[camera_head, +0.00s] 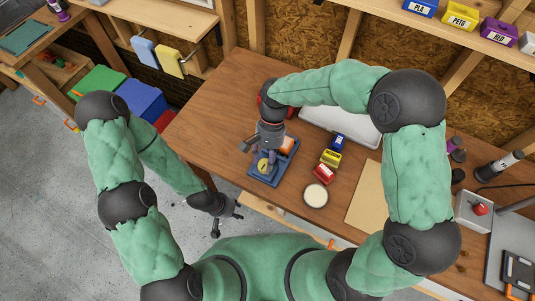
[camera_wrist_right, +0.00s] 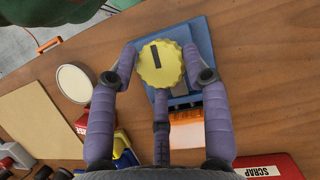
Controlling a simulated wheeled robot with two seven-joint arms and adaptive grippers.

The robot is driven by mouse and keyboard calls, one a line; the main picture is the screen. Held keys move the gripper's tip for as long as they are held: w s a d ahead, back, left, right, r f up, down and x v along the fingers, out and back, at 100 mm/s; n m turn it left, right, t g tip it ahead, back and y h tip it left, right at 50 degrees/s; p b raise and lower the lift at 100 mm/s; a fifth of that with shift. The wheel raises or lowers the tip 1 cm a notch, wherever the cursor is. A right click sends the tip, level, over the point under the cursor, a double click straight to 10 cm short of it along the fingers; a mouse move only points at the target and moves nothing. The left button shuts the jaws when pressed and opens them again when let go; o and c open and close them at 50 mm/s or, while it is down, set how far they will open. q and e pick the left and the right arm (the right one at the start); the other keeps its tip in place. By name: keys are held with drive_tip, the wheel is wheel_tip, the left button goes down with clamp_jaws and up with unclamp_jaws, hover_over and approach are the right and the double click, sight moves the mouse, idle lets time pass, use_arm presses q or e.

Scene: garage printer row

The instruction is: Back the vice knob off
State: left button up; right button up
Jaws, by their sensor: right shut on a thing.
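The vice knob (camera_wrist_right: 161,66) is a yellow, scalloped disc with a dark bar mark on its face. In the head view the knob (camera_head: 263,166) shows below my right gripper (camera_head: 261,158). The blue vice (camera_head: 267,178) sits on the wooden bench, and its blue base (camera_wrist_right: 201,38) shows around the knob in the wrist view. An orange block (camera_wrist_right: 200,122) is at the vice beside the knob. In the wrist view my right gripper (camera_wrist_right: 160,60) is shut on the knob, with purple fingers around its rim. My left gripper (camera_head: 228,223) is open and empty, off the bench's front edge.
Blue, yellow and red small bins (camera_head: 331,159) stand right of the vice, near a round white-topped dish (camera_head: 315,195). A tan board (camera_head: 366,204) lies further right. A white tray (camera_head: 340,123) is behind. The bench left of the vice is clear.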

drive_tip(key=n, duration=0.1)
drive_tip(key=n+h+p, duration=0.1)
drive_tip(key=n+p, duration=0.1)
drive_tip(key=shift+s+a+r+n, duration=0.1)
drive_tip(key=shift+a+n, duration=0.15)
drive_tip(key=shift+n, duration=0.15)
drive_tip(key=n+h+p, duration=0.2)
drive_tip(key=n, duration=0.2)
drive_tip(key=shift+a+n, duration=0.15)
drive_tip(key=shift+n, duration=0.15)
drive_tip(key=n+h, duration=0.1)
drive_tip(key=n, duration=0.1)
drive_tip(key=n+t+h+p, duration=0.1)
drive_tip(key=n, duration=0.2)
drive_tip(key=shift+s+a+p, duration=0.1)
drive_tip(key=shift+s+p, duration=0.1)
drive_tip(key=shift+p, duration=0.1)
drive_tip(key=shift+s+f+n+t+h+p, duration=0.15)
drive_tip(key=shift+n+t, duration=0.25)
drive_tip(key=shift+n, duration=0.8)
drive_tip(key=shift+f+n+t+h+p, duration=0.1)
drive_tip(key=shift+n+t+h+p, duration=0.25)
drive_tip(key=shift+n, duration=0.85)
drive_tip(key=o, duration=1.1)
drive_tip(key=shift+r, duration=0.1)
drive_tip(key=shift+r, duration=0.1)
